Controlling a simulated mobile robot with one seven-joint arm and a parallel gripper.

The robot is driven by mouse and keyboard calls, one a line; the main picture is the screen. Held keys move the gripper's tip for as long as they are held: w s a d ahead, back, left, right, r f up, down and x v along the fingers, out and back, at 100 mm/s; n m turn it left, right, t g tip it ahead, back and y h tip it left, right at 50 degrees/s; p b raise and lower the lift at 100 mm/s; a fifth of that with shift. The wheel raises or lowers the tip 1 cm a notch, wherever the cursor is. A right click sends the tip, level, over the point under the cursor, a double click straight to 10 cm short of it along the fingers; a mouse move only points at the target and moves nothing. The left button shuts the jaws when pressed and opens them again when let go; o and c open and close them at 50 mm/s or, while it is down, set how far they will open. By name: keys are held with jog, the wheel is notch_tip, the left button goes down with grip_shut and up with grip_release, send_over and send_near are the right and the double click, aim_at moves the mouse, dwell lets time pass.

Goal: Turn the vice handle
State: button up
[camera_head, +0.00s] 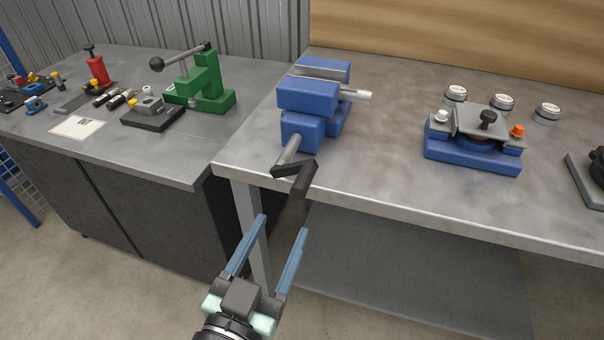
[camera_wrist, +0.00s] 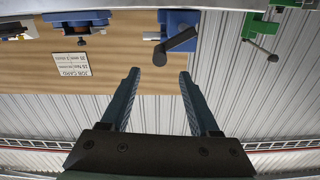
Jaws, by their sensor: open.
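The blue vice (camera_head: 308,97) stands at the left front corner of the right workbench. A grey shaft (camera_head: 288,149) comes out of its front to a dark crank handle (camera_head: 294,190), whose grip hangs down past the bench edge. In the wrist view, which looks upside down, the handle (camera_wrist: 181,39) lies ahead of the fingers, with the blue vice (camera_wrist: 178,17) behind it. My gripper (camera_head: 283,225) is open and empty, with its two blue fingers pointing at the handle. In the wrist view the fingertips (camera_wrist: 159,75) are apart from the handle, which lies roughly between their lines.
A blue fixture (camera_head: 472,156) and several round white-topped pieces (camera_head: 503,102) sit on the right workbench (camera_head: 400,150). The left bench (camera_head: 190,150) holds a green press (camera_head: 208,88) and small parts. Open room lies in front of the handle.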

aim_at(302, 184)
jog(key=p+x, duration=0.2)
jog(key=x, duration=0.8)
jog(key=shift+w+d, duration=0.15)
jog(key=shift+w, duration=0.25)
grip_shut()
dwell(0.8)
